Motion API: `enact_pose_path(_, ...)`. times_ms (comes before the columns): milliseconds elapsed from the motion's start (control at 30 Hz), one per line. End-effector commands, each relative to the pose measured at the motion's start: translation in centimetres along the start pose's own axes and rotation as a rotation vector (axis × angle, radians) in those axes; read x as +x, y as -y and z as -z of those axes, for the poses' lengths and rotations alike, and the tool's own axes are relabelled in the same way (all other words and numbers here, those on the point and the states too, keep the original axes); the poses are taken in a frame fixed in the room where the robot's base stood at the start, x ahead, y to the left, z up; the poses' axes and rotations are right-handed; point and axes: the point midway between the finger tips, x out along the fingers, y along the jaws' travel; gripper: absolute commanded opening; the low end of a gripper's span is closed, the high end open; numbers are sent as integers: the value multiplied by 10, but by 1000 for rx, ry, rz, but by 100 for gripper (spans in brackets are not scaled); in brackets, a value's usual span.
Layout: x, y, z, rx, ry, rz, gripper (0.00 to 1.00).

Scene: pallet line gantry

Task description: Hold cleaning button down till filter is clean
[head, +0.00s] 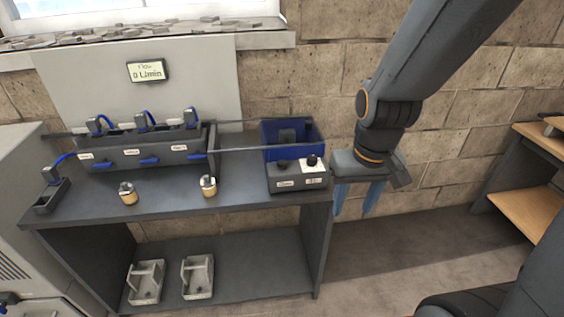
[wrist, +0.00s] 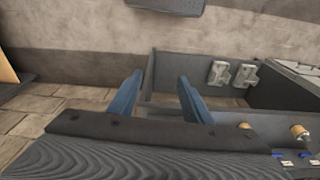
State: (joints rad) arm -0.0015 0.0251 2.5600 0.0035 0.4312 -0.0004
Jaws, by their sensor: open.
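A control box (head: 297,177) with two dark round knobs or buttons stands at the right front of the dark bench. The right one (head: 312,160) sits on a white panel, the left one (head: 282,165) on a dark panel. Their labels are too small to read. A blue open-topped bin (head: 293,138) stands just behind the box. I cannot tell which part is the filter. My gripper (head: 356,200) is open and empty, its blue fingers pointing down just past the bench's right edge, apart from the box. The fingers (wrist: 160,95) also show in the wrist view.
A manifold (head: 140,150) with blue levers and hoses stands at the bench's back left. Two small brass-coloured fittings (head: 208,186) stand on the bench top (head: 165,200). A display (head: 148,71) reads 0 L/min. Two grey caddies (head: 197,277) sit on the lower shelf. Floor right of the bench is clear.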

Motion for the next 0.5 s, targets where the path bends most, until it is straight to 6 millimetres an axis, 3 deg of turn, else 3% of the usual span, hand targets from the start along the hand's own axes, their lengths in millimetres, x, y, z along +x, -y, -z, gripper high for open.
enact_pose_path(33,0,0,0,0,0,0,40)
enact_pose_path(267,0,0,0,0,0,0,1)
enact_pose_path(500,0,0,0,0,0,0,0)
